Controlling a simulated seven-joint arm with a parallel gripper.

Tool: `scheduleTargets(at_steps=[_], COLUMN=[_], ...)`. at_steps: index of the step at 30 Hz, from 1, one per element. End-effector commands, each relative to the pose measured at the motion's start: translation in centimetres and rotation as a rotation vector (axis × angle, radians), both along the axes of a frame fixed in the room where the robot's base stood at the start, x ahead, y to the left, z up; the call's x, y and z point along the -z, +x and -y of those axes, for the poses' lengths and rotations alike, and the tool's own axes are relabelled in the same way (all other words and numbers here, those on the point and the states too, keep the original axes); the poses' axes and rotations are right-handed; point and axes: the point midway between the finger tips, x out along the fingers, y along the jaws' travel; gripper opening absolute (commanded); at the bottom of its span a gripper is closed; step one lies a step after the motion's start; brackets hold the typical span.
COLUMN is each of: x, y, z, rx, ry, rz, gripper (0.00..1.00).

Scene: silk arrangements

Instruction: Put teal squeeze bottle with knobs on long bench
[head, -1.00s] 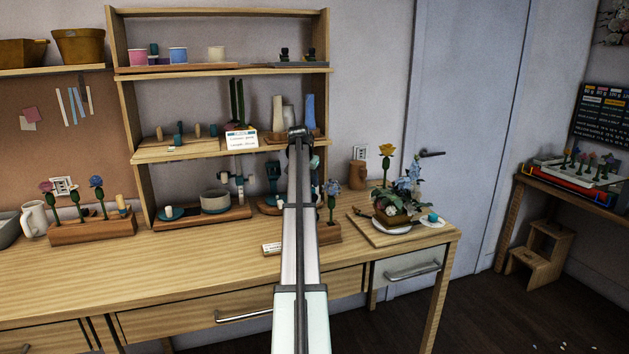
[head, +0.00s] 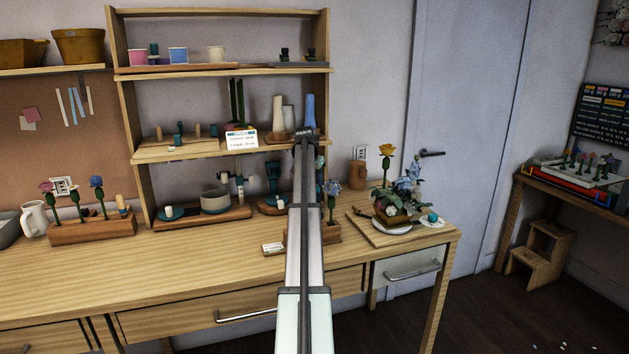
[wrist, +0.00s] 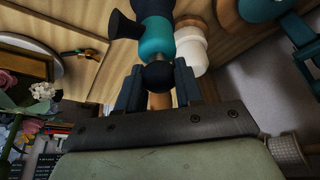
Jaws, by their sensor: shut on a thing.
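A teal bottle with dark knobs (wrist: 155,38) is held at its near dark end between the two fingers of my gripper (wrist: 158,82) in the wrist view. Its far end runs out of the top of that picture. In the head view my arm reaches toward the right end of the shelf unit and hides most of the gripper; a small dark teal part shows just right of the arm, and I cannot tell if it is the bottle. The long bench (head: 190,268) is the wooden worktop with drawers, running below the shelves.
Flower blocks (head: 92,230), a small white card (head: 273,249) and a potted arrangement (head: 398,208) stand on the bench. The front middle of the bench is bare. The wooden shelf unit (head: 225,73) is close behind my arm. A white cylinder (wrist: 190,50) lies beside the bottle.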

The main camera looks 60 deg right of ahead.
Motion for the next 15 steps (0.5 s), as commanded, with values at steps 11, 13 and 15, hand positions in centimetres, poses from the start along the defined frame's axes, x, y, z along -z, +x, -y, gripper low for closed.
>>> scheduleTargets(at_steps=[11, 13, 15], x=[0.25, 0.25, 0.25], y=[-0.01, 0.00, 0.00], z=[0.00, 0.00, 0.00], rx=[0.000, 0.000, 0.000], ry=[0.000, 0.000, 0.000], rz=[0.000, 0.000, 0.000], gripper=[0.47, 0.54, 0.61])
